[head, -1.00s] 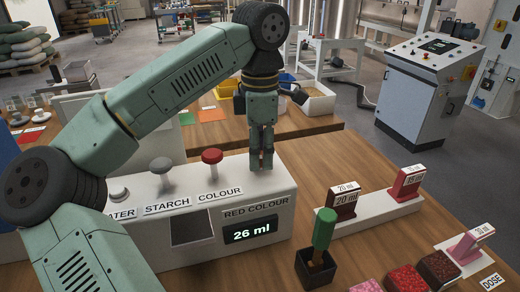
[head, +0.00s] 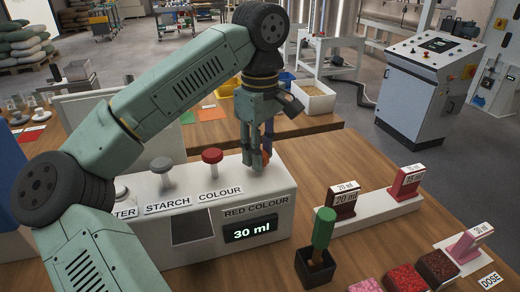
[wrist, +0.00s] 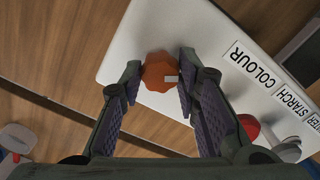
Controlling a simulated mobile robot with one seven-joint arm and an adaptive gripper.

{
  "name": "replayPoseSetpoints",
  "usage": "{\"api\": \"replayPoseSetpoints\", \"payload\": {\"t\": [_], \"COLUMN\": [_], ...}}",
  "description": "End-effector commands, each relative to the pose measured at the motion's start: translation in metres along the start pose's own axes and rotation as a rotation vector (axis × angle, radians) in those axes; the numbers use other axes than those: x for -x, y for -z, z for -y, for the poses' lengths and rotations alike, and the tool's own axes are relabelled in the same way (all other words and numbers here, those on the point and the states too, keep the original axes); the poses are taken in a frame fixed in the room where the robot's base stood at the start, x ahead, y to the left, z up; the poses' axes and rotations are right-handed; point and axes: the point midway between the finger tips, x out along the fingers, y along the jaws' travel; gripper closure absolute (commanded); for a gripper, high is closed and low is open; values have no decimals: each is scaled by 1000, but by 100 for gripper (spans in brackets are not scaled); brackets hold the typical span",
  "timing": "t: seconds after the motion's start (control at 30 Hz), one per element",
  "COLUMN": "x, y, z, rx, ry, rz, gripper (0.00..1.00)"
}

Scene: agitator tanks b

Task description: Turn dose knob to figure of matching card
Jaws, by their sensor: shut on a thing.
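The orange dose knob (wrist: 158,72) has a scalloped rim and a pale pointer mark, and sits on top of the white dispenser box (head: 285,192). My gripper (head: 258,160) points down at the box's right end, its two fingers closed on the knob's sides; the wrist view shows both fingers (wrist: 160,80) touching it. The display (head: 250,229) under "RED COLOUR" reads 30 ml. A pink card block (head: 468,243) stands on a white stand by the DOSE label; its small figure seems to read 30 ml. A dark red card block (head: 341,203) reads 20 ml.
Red COLOUR (head: 212,156) and grey STARCH (head: 162,166) push-buttons stand left of the knob. A red card block (head: 406,182) shares the long white stand. A green-handled tool (head: 323,228) stands in a dark holder in front.

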Motion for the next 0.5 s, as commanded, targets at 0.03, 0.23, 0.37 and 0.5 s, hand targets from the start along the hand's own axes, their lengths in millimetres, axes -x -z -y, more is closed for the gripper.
{"api": "replayPoseSetpoints", "payload": {"t": [0.03, 0.23, 0.37, 0.5], "x": [1, 1, 1, 1], "y": [0, 0, 0, 0], "z": [-1, 0, 0, 0], "rx": [-15, -52, -60, -61], "ry": [-3, -3, -3, -2], "rz": [0, 0, 0, 0], "gripper": [98, 98, 98, 98]}}
